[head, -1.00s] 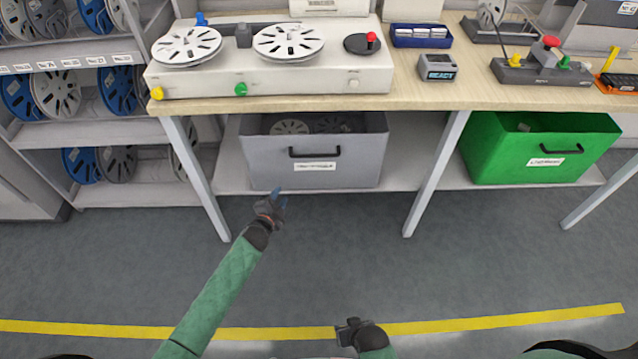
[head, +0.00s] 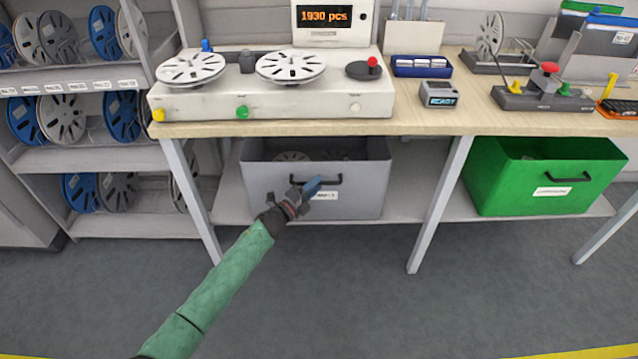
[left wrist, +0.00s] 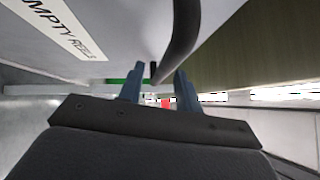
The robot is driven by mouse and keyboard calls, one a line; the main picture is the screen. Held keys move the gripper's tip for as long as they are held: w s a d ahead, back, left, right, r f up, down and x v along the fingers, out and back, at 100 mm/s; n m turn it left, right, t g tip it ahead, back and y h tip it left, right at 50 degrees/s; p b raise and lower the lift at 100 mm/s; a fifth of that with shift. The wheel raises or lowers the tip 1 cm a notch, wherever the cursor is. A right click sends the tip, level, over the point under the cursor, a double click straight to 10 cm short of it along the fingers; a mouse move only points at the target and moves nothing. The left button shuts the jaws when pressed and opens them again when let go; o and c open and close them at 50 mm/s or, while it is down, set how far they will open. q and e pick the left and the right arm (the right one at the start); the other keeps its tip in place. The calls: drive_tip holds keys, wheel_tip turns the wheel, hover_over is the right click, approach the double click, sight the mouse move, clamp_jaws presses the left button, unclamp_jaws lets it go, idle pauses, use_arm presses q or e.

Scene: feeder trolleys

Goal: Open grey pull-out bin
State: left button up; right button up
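The grey pull-out bin (head: 262,190) sits on the shelf under the workbench, its front near the bench's front edge. Its black handle (head: 340,182) is on the front, above a white label partly hidden by my left gripper. My right gripper is out of view.
A green bin (head: 500,190) stands to the right on the same shelf. Bench legs (head: 440,200) stand on both sides of the grey bin. A reel machine (head: 300,105) is on the bench above. A rack with reels (head: 90,155) is at the left. The floor in front is clear.

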use_arm(q)
drive_tip(key=shift+x, duration=1.1)
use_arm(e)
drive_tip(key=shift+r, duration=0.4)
use_arm(q)
clamp_jaws()
drive_tip(key=shift+s, duration=0.1)
